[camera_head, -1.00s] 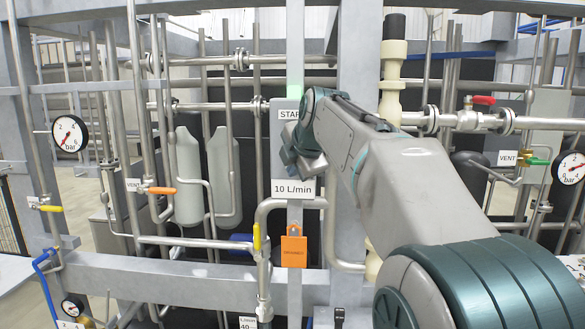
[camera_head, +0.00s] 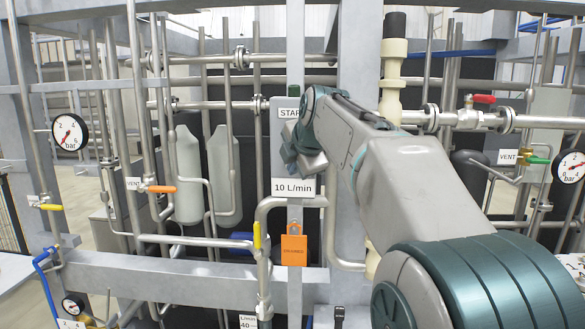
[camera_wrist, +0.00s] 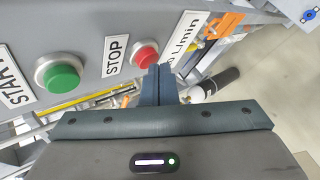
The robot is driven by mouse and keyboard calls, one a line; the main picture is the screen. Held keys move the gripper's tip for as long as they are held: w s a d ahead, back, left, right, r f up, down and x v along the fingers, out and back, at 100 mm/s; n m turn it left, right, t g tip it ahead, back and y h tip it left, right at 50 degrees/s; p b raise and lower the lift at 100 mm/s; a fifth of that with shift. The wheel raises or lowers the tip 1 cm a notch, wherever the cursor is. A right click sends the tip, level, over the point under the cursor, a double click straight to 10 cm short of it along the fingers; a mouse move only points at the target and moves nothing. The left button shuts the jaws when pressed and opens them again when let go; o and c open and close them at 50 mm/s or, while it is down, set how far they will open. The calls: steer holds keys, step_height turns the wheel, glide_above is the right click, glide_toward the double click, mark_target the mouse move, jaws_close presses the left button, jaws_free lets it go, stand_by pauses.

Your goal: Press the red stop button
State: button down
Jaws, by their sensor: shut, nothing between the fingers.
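The red stop button (camera_wrist: 146,55) sits in a pale collar on the grey control panel (camera_head: 283,108), beside the STOP label (camera_wrist: 115,54). My gripper (camera_wrist: 160,69) is shut and empty. In the wrist view its fingertips are right at the lower right edge of the red button; I cannot tell whether they touch it. The lamp (camera_head: 293,90) on top of the panel is dark.
A green button (camera_wrist: 60,75) with a START label (camera_wrist: 15,80) is on the same panel. Pipes and a yellow valve handle (camera_head: 257,235) stand close on the left.

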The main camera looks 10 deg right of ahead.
steer(key=shift+s+a+b, duration=0.2)
steer(key=shift+s+b, duration=0.1)
steer(key=shift+s, duration=0.4)
steer(key=shift+s+f, duration=0.1)
steer(key=s+b, duration=0.1)
steer(key=s+a+b, duration=0.1)
steer(key=s, duration=0.1)
steer(key=s+a+b, duration=0.1)
steer(key=s, duration=0.1)
steer(key=shift+s, duration=0.25)
steer(key=s+f+m+g, duration=0.3)
steer(key=s+f+m, duration=0.7)
steer(key=f, duration=0.6)
steer(key=s+f+m+g, duration=0.3)
steer(key=s+f+m, duration=0.8)
steer(key=s+f, duration=0.4)
steer(key=shift+d+f+g+h, duration=0.3)
steer(key=shift+f+h, duration=0.1)
steer(key=shift+f, duration=0.1)
